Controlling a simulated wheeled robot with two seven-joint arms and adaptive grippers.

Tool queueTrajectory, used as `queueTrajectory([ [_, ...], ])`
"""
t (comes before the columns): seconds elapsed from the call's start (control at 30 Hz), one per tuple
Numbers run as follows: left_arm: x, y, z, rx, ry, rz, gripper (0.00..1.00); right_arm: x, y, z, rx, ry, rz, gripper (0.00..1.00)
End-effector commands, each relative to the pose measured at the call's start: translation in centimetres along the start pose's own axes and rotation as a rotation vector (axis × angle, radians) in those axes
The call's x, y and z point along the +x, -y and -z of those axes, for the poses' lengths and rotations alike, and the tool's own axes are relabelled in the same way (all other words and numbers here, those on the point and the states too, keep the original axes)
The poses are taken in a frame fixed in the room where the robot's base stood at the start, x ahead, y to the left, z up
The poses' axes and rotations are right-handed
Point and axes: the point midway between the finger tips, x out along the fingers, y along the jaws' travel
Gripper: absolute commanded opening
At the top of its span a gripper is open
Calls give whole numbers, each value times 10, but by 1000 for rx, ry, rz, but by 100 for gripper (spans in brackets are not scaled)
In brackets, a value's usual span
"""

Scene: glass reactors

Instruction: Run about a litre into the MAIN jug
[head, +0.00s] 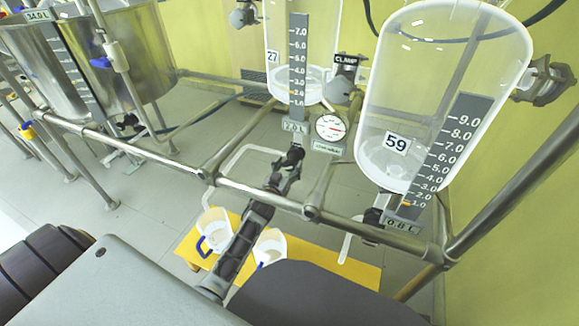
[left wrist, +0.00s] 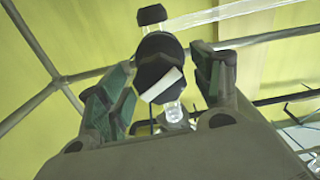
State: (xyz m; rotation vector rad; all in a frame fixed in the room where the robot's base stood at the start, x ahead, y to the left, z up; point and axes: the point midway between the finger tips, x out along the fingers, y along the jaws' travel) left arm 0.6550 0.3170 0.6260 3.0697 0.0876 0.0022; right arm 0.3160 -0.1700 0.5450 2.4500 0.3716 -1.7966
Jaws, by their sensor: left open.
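My left gripper (head: 279,178) is open just below the glass vessel marked 27 (head: 313,75). In the left wrist view its fingers (left wrist: 163,80) stand on either side of a dark valve knob (left wrist: 157,58) with a white stripe. I cannot tell whether they touch it. The same dark valve (head: 292,157) hangs under the vessel in the head view. Two white jugs stand below: a left jug (head: 214,226) with a blue handle and a right jug (head: 271,243), partly behind my arm. I cannot read which is MAIN. My right gripper is out of view.
A yellow board (head: 350,268) lies under the jugs. A steel rail (head: 235,189) crosses in front of the vessels. A glass vessel marked 59 (head: 440,70), its scale beside it, hangs at right. A steel tank (head: 150,45) stands at left. A gauge (head: 331,127) is near the valve.

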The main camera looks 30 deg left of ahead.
Motion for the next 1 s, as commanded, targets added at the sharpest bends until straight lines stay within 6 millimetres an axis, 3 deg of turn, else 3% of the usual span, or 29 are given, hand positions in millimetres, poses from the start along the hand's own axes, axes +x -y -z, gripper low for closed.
queueTrajectory([
  [0.57,10,0,0,-1,0,0,64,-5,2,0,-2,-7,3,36],
  [0.9,10,0,0,0,0,0,21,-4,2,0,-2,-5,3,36],
  [1.0,10,0,0,1,0,0,19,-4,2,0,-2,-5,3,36],
])
